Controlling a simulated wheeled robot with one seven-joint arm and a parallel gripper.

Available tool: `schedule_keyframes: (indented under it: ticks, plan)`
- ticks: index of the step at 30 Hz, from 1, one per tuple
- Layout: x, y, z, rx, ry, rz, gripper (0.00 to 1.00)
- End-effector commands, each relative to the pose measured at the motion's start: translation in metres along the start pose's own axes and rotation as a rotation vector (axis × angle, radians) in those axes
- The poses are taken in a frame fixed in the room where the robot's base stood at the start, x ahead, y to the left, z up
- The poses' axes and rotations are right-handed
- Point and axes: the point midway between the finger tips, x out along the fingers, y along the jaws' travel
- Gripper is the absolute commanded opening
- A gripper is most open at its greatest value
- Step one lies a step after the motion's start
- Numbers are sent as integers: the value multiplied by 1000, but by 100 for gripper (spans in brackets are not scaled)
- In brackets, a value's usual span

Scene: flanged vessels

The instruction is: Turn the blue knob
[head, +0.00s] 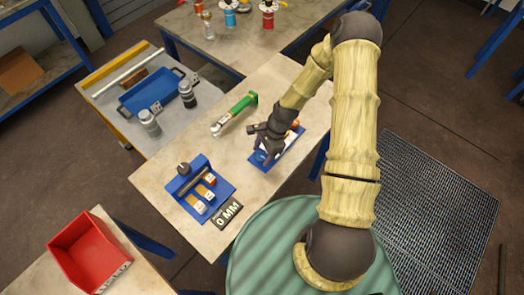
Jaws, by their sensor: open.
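My gripper (259,147) is open, pointing down over a small blue-based unit (290,146) with white and orange parts on the middle workbench. The gripper's dark fingers cover part of this unit. A small bluish spot (260,157) shows beside the fingertips; it may be the blue knob, but it is too small to be sure. I cannot tell whether the fingers touch it.
A green-handled tool (237,110) lies behind. A cart with a blue tray (150,94) is left; a red bin (88,252) is front left.

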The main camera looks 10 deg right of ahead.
Motion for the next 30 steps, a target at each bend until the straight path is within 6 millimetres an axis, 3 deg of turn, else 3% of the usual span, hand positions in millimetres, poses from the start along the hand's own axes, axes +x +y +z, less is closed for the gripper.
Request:
schedule_keyframes:
  ticks: [8, 12, 15, 30]
  plan:
    - [1, 0, 0, 0, 0, -1, 58]
    - [1, 0, 0, 0, 0, -1, 31]
    - [1, 0, 0, 0, 0, -1, 16]
    - [1, -2, 0, -86, 1, 32, 16]
